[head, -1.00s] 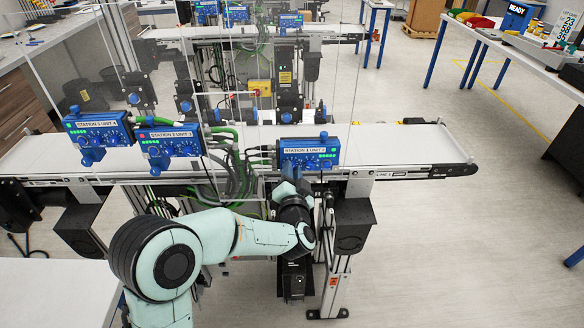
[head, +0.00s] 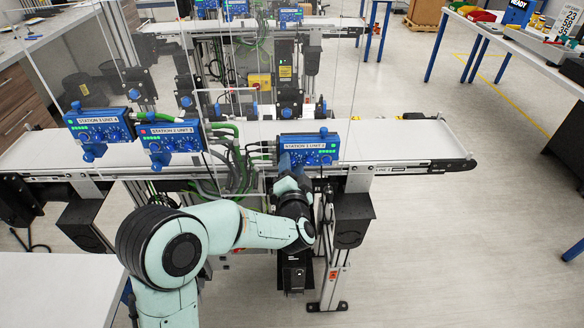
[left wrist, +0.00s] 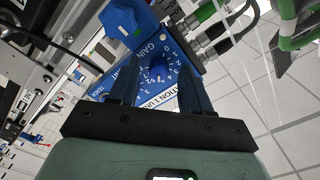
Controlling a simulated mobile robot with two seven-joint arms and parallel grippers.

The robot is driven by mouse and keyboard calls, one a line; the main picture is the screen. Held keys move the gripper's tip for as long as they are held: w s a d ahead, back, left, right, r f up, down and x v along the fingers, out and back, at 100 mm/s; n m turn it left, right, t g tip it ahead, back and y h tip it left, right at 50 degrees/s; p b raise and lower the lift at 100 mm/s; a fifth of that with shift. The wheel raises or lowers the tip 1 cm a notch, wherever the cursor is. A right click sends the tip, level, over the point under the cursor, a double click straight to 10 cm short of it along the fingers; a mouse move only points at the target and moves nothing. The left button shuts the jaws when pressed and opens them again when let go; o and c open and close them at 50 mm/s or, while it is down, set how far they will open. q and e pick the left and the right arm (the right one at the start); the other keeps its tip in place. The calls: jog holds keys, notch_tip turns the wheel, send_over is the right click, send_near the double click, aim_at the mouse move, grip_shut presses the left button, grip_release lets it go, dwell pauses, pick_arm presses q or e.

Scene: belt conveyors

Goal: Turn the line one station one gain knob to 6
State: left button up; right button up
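The gain knob (left wrist: 158,72) is a small round blue knob on a blue box with the word GAIN and a ring of white numbers around it. The label beside it partly reads STATION 1, and a finger covers part of it. Which number the knob points at is too small to tell. My left gripper (left wrist: 158,80) is open, with one dark finger on either side of the knob and visible gaps to it. In the head view my left gripper (head: 288,174) is at the front of the rightmost blue unit (head: 322,151). My right gripper is not in view.
Two more blue units, a left one (head: 98,124) and a middle one (head: 170,138), stand along the white conveyor (head: 400,142). Green and black cables (head: 238,165) run beside the rightmost unit. The floor at right is clear, with a table (head: 500,45) beyond.

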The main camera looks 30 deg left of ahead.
pick_arm(q)
jog(key=shift+d, duration=0.1)
jog(key=shift+s+d+f, duration=0.1)
jog(key=shift+s+d, duration=0.05)
jog(key=shift+s, duration=0.15)
jog(key=b+v, duration=0.2)
jog(key=v, duration=1)
jog(key=shift+s, duration=0.35)
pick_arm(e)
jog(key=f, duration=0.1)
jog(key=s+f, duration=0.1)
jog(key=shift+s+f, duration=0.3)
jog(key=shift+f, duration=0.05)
